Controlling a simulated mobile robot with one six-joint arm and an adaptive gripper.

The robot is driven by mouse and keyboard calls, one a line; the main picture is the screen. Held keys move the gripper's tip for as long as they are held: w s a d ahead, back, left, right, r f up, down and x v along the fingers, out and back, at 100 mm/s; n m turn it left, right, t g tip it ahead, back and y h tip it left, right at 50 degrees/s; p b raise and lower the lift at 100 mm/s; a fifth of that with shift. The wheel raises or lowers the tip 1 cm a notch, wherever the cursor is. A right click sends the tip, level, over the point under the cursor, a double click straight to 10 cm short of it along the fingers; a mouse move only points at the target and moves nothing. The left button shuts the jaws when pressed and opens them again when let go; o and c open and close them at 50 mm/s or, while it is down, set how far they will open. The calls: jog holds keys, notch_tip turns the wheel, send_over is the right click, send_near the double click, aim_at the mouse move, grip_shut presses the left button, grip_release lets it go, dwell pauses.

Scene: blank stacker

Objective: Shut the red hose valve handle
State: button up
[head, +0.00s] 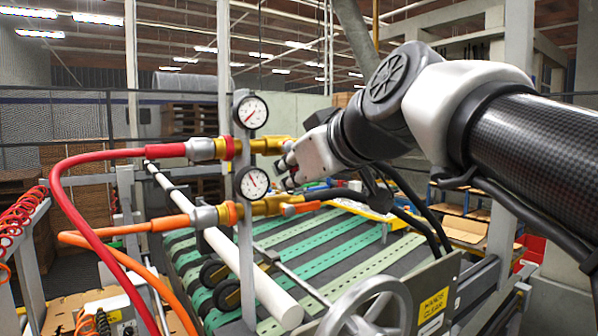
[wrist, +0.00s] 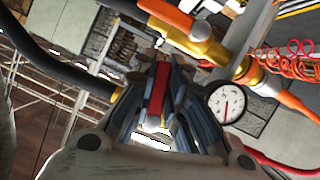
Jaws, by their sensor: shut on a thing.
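The red hose (head: 82,172) runs to a brass valve (head: 262,146) on the upper line of the post. My gripper (head: 287,163) is at the right end of this valve, its fingers partly hidden by the wrist. In the wrist view my gripper (wrist: 157,100) is shut on the red valve handle (wrist: 158,88), a flat red strip between the fingers. The handle is hidden in the head view, so I cannot tell its angle to the pipe.
A lower brass valve (head: 268,206) with an orange handle (head: 300,208) and orange hose (head: 120,229) lies close below. Two gauges (head: 251,112) (head: 252,182) stand on the post. A conveyor (head: 330,240) and handwheel (head: 370,308) are below.

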grip_shut()
jog(key=shift+s+a+f+m+g+y, duration=0.15)
jog(key=shift+a+m+g+y, duration=0.15)
jog(key=shift+m, duration=0.25)
jog(key=shift+s+a+r+m+g+y, duration=0.1)
jog(key=shift+s+a+m+y, duration=0.05)
jog(key=shift+m+y, duration=0.35)
jog(key=o, duration=0.8)
grip_release()
